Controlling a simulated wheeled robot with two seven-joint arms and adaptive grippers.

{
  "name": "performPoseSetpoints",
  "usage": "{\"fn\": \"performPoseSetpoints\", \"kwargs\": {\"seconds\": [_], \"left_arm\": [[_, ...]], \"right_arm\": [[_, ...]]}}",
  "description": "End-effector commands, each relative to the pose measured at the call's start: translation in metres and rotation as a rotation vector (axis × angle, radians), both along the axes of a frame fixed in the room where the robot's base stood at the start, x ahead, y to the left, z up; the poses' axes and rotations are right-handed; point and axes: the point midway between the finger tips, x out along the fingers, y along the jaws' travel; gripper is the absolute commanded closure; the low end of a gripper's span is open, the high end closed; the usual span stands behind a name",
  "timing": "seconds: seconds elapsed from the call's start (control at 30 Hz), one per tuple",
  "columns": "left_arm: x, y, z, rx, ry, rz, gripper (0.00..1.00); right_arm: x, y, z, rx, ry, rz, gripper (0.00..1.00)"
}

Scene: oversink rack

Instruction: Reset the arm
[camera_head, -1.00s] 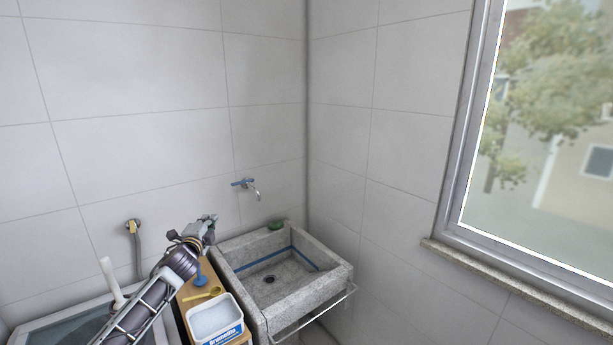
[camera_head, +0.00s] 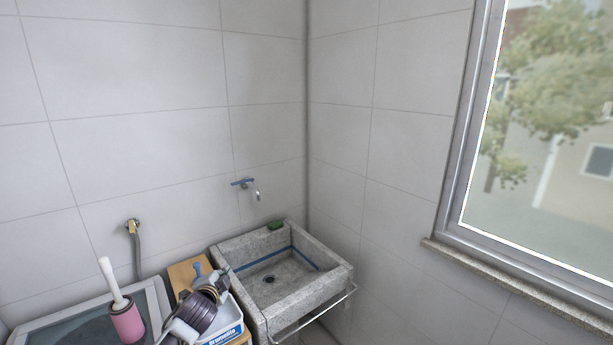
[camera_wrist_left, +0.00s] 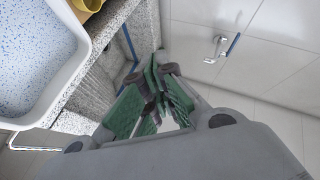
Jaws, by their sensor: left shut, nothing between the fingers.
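My left gripper (camera_head: 220,282) shows low in the head view, above the white tub and beside the left rim of the grey stone sink (camera_head: 328,272). In the left wrist view, my left gripper (camera_wrist_left: 160,72) has its green-padded fingers together with nothing between them. The sink is partly behind the fingers in that view. My right gripper is not in view.
The white tub (camera_head: 228,334) stands on a wooden surface (camera_head: 181,274) with a blue item (camera_head: 197,268). A pink cylinder with a white handle (camera_head: 127,322) stands at left. A tap (camera_head: 244,183) is on the wall. A green item (camera_head: 276,226) lies on the sink's back rim.

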Motion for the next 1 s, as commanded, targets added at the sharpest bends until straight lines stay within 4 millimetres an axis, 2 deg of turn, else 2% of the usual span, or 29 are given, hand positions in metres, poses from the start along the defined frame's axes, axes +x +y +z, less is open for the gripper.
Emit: {"fn": "performPoseSetpoints", "kwargs": {"seconds": [0.1, 0.4, 0.67, 1.0], "left_arm": [[-0.026, -0.009, -0.022, -0.076, 0.064, 0.032, 1.0], [-0.092, -0.025, -0.063, -0.248, 0.219, 0.125, 1.0], [-0.152, -0.034, -0.09, -0.381, 0.352, 0.217, 1.0], [-0.239, -0.042, -0.116, -0.544, 0.537, 0.364, 1.0]], "right_arm": [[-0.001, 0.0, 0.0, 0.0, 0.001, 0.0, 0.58], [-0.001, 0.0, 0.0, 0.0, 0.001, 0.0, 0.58], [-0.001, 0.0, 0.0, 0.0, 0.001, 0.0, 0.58], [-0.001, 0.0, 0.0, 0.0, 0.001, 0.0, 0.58]]}}
